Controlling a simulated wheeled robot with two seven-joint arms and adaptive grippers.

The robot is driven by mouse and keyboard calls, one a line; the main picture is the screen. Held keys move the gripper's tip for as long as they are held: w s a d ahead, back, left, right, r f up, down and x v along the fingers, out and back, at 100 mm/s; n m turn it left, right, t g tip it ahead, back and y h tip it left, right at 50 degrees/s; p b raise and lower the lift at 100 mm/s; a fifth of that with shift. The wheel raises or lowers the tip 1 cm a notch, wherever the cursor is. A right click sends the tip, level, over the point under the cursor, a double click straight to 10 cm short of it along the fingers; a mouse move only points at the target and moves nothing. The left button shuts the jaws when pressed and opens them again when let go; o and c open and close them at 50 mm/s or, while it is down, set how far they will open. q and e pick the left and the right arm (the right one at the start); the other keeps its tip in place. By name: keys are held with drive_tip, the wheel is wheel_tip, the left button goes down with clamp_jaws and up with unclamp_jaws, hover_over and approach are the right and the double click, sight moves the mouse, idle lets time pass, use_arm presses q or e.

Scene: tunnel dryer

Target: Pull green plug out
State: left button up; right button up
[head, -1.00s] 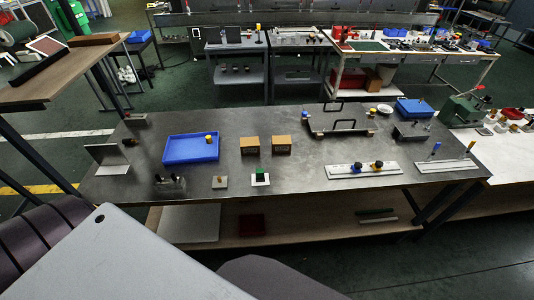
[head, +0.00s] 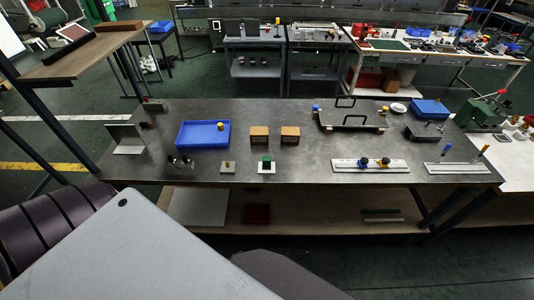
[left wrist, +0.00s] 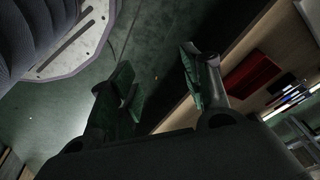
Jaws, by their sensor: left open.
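The green plug (head: 266,160) stands upright on a small white square base (head: 267,170), near the front edge of the dark table, in the head view. No gripper shows in the head view, so nothing of mine touches the plug there. In the left wrist view my left gripper (left wrist: 158,82) has its two fingers spread apart with nothing between them. Beyond them are the dark green floor and a lower shelf; the plug is not visible in that view. My right gripper is in neither view.
A small grey base with a peg (head: 228,167) stands left of the plug. Two brown blocks (head: 259,135) and a blue tray (head: 181,144) lie behind. A white strip with knobs (head: 345,165) is to the right. A red box (left wrist: 252,77) sits on the lower shelf.

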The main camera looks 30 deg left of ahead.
use_arm(q)
drive_tip(key=w+r+t, duration=0.2)
drive_tip(key=w+r, duration=0.7)
drive_tip(key=w+d+r+m+t, duration=0.15)
drive_tip(key=w+r+t, duration=0.35)
drive_tip(key=r, duration=1.1)
drive_tip(key=w+r+m+t+y, duration=0.15)
drive_tip(key=w+r, duration=0.55)
drive_tip(key=r, duration=0.9)
drive_tip(key=w+r+m+t+h, duration=0.15)
drive_tip(key=w+r+t, duration=0.35)
drive_tip(key=r, duration=1.1)
drive_tip(key=w+d+r+m+t+h, duration=0.45)
drive_tip(key=d+r+m+h, duration=0.35)
drive_tip(key=r+m, duration=0.4)
drive_tip(key=s+d+r+m+g+h, duration=0.1)
drive_tip(key=s+d+m+g+h, duration=0.2)
drive_tip(key=d+m+g+h, duration=1.15)
drive_tip(key=a+f+m+g+y, duration=0.4)
drive_tip(key=a+f+m+y, duration=0.6)
drive_tip(key=f+m+y, duration=0.25)
drive_tip(key=a+f+m+g+y, duration=0.1)
drive_tip(key=a+y, duration=0.9)
drive_tip(key=a, duration=1.4)
drive_tip(key=shift+w+f+g, duration=0.25)
drive_tip(key=shift+f+g, duration=0.4)
